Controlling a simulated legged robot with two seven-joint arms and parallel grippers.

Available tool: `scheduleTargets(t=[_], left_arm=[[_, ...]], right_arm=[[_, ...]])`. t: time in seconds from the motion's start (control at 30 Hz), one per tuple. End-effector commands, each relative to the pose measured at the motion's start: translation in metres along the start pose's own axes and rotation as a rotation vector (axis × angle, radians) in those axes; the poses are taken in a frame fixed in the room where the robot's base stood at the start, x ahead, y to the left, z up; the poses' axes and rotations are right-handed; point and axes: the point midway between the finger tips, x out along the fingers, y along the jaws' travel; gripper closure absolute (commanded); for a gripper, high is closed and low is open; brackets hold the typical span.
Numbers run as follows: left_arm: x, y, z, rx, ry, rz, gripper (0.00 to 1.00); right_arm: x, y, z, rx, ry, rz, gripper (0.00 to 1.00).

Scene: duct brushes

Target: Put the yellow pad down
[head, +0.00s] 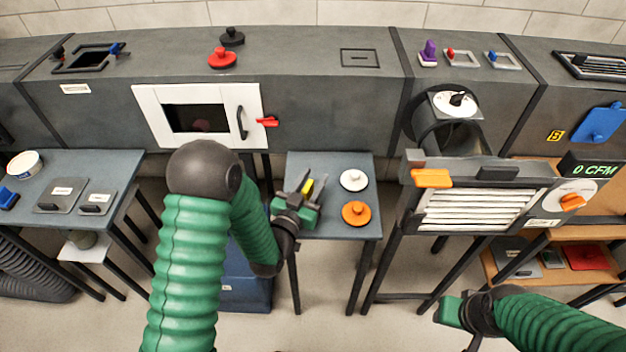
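The yellow pad (308,187) shows as a small yellow patch between the dark fingers of my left gripper (312,183). The gripper appears shut on it, and most of the pad is hidden by the fingers. They are over the left part of the small middle table (335,228); I cannot tell whether the pad touches the tabletop. My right gripper (462,318) is at the lower right, away from the table, and its fingers are not clear enough to judge.
A white knobbed disc (354,180) and an orange one (356,213) sit on the right of the middle table. Behind it is the grey duct (320,100) with a white-framed door (198,115). A louvred grille (475,210) stands to the right. The table's front centre looks bare.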

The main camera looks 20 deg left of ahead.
Motion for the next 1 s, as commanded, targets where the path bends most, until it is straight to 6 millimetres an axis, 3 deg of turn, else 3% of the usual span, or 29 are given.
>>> scheduleTargets(t=[0.33,0.47,0.6,0.63,0.7,0.77,1.0], left_arm=[[-0.005,0.000,-0.002,0.000,-0.002,0.000,0.64],[-0.030,-0.001,-0.002,0.000,-0.005,-0.002,0.64],[-0.071,-0.001,-0.001,0.000,-0.006,-0.002,0.64],[-0.078,-0.001,-0.006,-0.001,-0.007,-0.002,0.64],[-0.088,0.000,-0.012,-0.003,-0.009,-0.001,0.64],[-0.098,0.000,-0.012,-0.002,-0.009,-0.001,0.64],[-0.118,-0.001,-0.003,-0.002,-0.005,-0.002,0.64]], right_arm=[[-0.003,0.000,-0.001,0.000,0.000,0.000,0.64],[-0.005,0.000,-0.001,0.000,0.000,0.000,0.64],[-0.006,0.000,-0.001,0.000,0.000,0.000,0.64],[-0.014,0.000,-0.003,0.000,-0.001,0.000,0.64],[-0.039,0.000,-0.009,0.000,-0.001,0.000,0.64],[-0.051,0.000,-0.013,0.000,0.001,0.000,0.64],[-0.060,0.000,-0.014,0.000,0.000,0.000,0.64]])
